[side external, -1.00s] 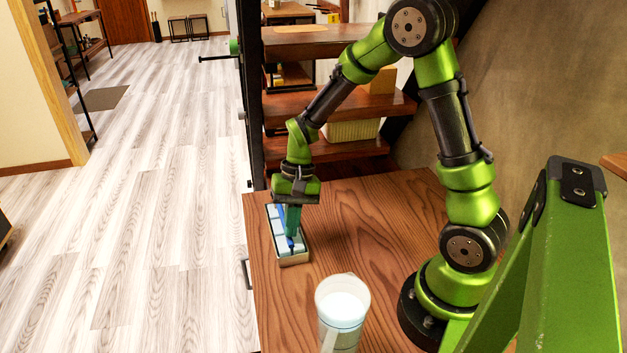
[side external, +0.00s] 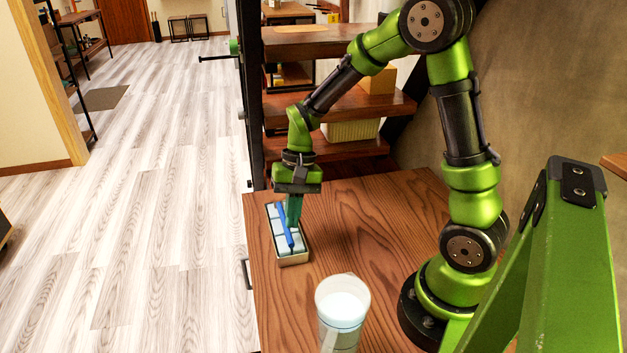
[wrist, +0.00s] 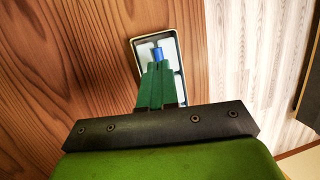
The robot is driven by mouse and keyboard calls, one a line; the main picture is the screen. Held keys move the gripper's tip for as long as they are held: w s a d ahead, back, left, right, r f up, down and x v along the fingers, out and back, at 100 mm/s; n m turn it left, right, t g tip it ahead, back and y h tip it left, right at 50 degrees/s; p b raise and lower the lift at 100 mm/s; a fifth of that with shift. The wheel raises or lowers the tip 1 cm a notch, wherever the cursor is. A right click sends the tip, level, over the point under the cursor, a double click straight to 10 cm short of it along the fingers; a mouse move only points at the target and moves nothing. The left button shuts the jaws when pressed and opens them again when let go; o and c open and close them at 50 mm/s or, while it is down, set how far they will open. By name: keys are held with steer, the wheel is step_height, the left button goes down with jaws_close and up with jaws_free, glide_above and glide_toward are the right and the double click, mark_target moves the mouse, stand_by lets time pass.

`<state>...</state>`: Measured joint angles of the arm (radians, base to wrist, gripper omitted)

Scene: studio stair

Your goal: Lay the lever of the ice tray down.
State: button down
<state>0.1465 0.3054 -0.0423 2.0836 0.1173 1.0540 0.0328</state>
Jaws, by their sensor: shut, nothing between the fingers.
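The ice tray (side external: 294,261) is a pale, long tray with light blue cells on the wooden table. Its blue lever (side external: 285,229) runs lengthwise, low over the cells; I cannot tell whether its far end touches them. My gripper (side external: 294,224) points down with its green fingers shut and empty, just right of the lever over the tray. In the wrist view, the tray rim (wrist: 177,42) shows beyond the fingers (wrist: 160,70). One blue end of the lever (wrist: 158,54) shows past the fingertips; the fingers hide the rest.
A clear mug with whitish contents (side external: 342,308) stands on the table (side external: 380,215) nearer the camera. The tray is close to the table's left edge. Bare table lies right of the tray. Wooden stair treads (side external: 350,148) rise behind.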

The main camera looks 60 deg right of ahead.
step_height(320, 180, up, 11)
steer(key=s+d, duration=0.2)
steer(key=s+a+r+n+t+h, duration=0.1)
steer(key=s+a+r+n+t, duration=0.4)
steer(key=s+r+t, duration=0.1)
steer(key=shift+s+a+t+h, duration=0.3)
steer(key=shift+s+t, duration=0.6)
steer(key=shift+s, duration=0.15)
